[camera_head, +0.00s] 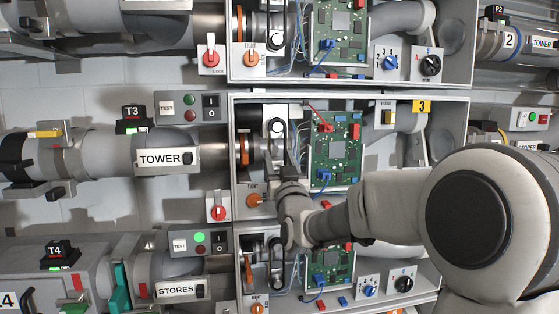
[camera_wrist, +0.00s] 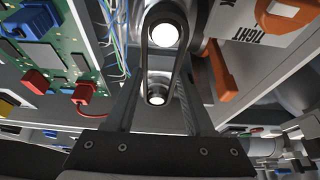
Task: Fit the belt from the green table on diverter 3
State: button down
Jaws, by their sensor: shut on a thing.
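Diverter 3 is the open grey box (camera_head: 384,98) with the yellow 3 label, in the middle of the head view. My gripper (camera_head: 288,178) is inside its left part, shut on the dark belt (camera_head: 284,146). In the wrist view the belt (camera_wrist: 149,58) is a long narrow loop between my gripper's fingers (camera_wrist: 160,84). It appears to run around two bright-faced pulleys, one at the top (camera_wrist: 165,35) and one lower down (camera_wrist: 157,98). I cannot tell whether it is fully seated on both. The green table is not in view.
An orange lever (camera_head: 253,201) marked TIGHT sits left of my gripper. A green circuit board (camera_head: 337,150) and wires are close on the right. Similar diverter boxes stand above and below, with belts (camera_head: 277,262) on their pulleys. A red knob (camera_head: 218,213) is outside the box.

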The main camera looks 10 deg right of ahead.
jog(key=shift+w, duration=0.2)
jog(key=shift+c, duration=0.9)
grip_release()
jog(key=shift+s+f, duration=0.1)
jog(key=shift+f, duration=0.05)
